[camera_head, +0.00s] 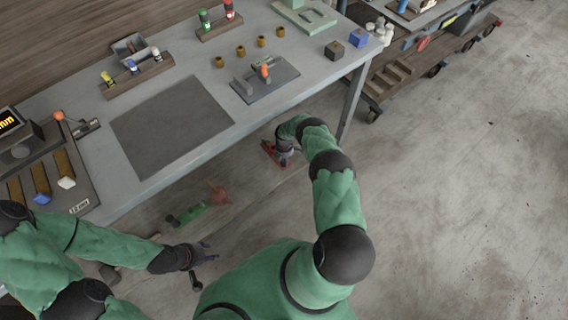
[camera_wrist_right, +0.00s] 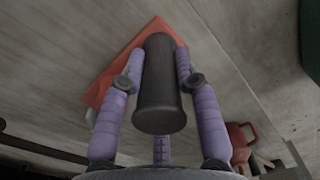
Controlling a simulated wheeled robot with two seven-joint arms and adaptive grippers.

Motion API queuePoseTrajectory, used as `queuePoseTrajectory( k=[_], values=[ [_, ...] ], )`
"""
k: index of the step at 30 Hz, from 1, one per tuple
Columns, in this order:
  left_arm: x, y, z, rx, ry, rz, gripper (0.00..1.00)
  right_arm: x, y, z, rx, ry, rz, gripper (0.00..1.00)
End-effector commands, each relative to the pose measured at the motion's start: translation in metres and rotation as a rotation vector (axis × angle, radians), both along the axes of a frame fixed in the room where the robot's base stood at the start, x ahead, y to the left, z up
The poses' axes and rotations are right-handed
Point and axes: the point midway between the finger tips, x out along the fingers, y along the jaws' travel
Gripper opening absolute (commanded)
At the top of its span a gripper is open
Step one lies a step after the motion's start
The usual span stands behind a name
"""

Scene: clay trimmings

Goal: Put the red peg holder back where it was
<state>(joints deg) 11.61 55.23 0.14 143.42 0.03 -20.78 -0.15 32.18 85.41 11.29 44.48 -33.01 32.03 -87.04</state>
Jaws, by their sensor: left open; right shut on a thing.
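The red peg holder (camera_head: 268,150) shows as a small red piece at my right gripper (camera_head: 283,153), off the near edge of the workbench (camera_head: 318,78). In the right wrist view, a flat red plate (camera_wrist_right: 112,88) with a dark cylinder (camera_wrist_right: 158,100) in front of it fills the middle. The fingers of my right gripper (camera_wrist_right: 157,62) are shut on the dark cylinder, one on each side. Much of the red plate is hidden behind cylinder and fingers. My left gripper (camera_head: 202,253) is open and empty, low in the head view, apart from the bench.
A dark mat (camera_head: 170,125) lies bare on the bench. Beside it are a plate with an orange-knobbed clamp (camera_head: 264,80), peg racks (camera_head: 137,77) and several brass rings. Below the bench edge lie a red item (camera_head: 218,194) and a green item (camera_head: 188,214).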

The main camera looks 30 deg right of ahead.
Motion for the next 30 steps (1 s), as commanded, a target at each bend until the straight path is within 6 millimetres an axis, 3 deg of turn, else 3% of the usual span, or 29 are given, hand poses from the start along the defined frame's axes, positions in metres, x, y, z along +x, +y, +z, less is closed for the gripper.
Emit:
queuePoseTrajectory(
  k=[9, 22, 23, 24, 25, 30],
  values=[
    [0.000, 0.000, -0.021, 0.000, 0.000, 0.000, 0.42, 0.004, -0.002, -0.035, 0.000, -0.001, -0.001, 0.00],
    [0.000, 0.000, -0.020, 0.000, 0.000, 0.000, 0.42, 0.005, -0.003, -0.038, -0.001, -0.002, -0.001, 0.00],
    [0.000, 0.000, -0.020, 0.000, 0.000, 0.000, 0.42, 0.004, -0.002, -0.038, 0.000, 0.000, 0.000, 0.40],
    [0.000, 0.000, -0.020, 0.000, 0.000, 0.000, 0.42, 0.004, -0.002, -0.038, 0.000, 0.000, 0.000, 0.52],
    [0.000, 0.000, -0.020, 0.000, 0.000, 0.000, 0.42, 0.004, -0.002, -0.038, 0.000, 0.000, 0.000, 0.56],
    [0.000, 0.000, -0.020, 0.000, 0.000, 0.000, 0.42, 0.004, -0.002, -0.038, 0.000, 0.000, 0.000, 0.56]
  ],
)
